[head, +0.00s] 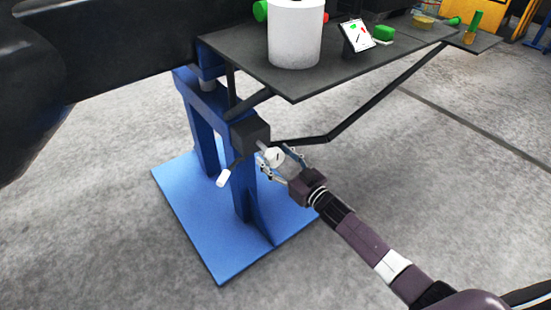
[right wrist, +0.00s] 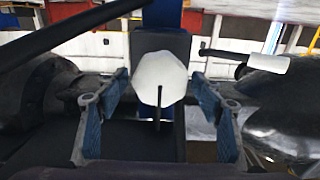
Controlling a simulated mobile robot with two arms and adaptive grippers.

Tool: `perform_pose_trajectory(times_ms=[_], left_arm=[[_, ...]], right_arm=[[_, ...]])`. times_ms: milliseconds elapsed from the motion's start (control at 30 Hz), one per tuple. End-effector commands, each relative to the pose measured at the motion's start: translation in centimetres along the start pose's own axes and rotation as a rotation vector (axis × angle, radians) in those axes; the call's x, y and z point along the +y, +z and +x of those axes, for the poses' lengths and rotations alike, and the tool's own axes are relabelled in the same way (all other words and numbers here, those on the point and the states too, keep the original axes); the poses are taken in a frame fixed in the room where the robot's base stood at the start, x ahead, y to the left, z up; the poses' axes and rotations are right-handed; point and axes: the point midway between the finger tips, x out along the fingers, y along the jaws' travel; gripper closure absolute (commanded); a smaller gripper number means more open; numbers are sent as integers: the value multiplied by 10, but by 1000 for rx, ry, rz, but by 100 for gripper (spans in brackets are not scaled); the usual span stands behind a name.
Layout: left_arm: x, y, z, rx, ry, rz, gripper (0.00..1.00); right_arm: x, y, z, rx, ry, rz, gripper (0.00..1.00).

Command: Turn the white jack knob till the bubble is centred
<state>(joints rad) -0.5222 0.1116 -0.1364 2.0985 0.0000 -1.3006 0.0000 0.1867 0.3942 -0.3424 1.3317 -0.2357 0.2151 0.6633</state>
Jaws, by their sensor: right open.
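The white jack knob (head: 274,157) sits on a dark block at the side of the blue stand, and a thin dark line shows on its face. It also shows in the middle of the right wrist view (right wrist: 162,78). My right gripper (head: 279,161) is open, with one finger on each side of the knob. In the right wrist view the fingers (right wrist: 160,97) stand apart from the knob, with gaps on both sides. I cannot make out a bubble in either view. My left gripper is not in view.
A white-ended crank handle (head: 223,178) sticks out left of the knob. The blue stand (head: 190,220) rests on the concrete floor. Above is a dark shelf (head: 300,88) with a white cylinder (head: 295,35), a small tablet (head: 357,36) and green items. A large black body fills the upper left.

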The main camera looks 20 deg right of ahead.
Motion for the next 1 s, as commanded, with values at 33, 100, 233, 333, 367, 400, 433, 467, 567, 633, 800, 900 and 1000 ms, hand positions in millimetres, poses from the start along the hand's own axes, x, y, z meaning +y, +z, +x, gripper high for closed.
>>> perform_pose_trajectory(times_ms=[33,100,233,333,367,400,433,467,567,633,800,900,1000], left_arm=[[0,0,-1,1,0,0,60],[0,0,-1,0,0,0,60],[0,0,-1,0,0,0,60],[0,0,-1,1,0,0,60],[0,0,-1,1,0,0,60],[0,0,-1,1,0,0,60],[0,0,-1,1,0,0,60],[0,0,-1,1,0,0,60],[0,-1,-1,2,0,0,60],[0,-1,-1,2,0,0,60],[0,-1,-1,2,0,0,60],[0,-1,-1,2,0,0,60],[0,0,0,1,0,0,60]], right_arm=[[0,0,1,0,0,0,39],[0,0,2,0,0,0,39],[0,0,1,0,0,-1,39],[0,0,1,0,0,-1,48],[0,0,1,0,0,-1,51],[0,0,1,0,0,-1,55],[0,0,1,0,0,-1,59],[0,0,1,0,0,-1,62],[0,0,1,0,0,-1,73],[0,0,1,0,0,-1,81],[0,0,1,0,0,-9,81],[0,0,1,-1,0,-28,81],[0,0,1,-1,0,-65,81]])
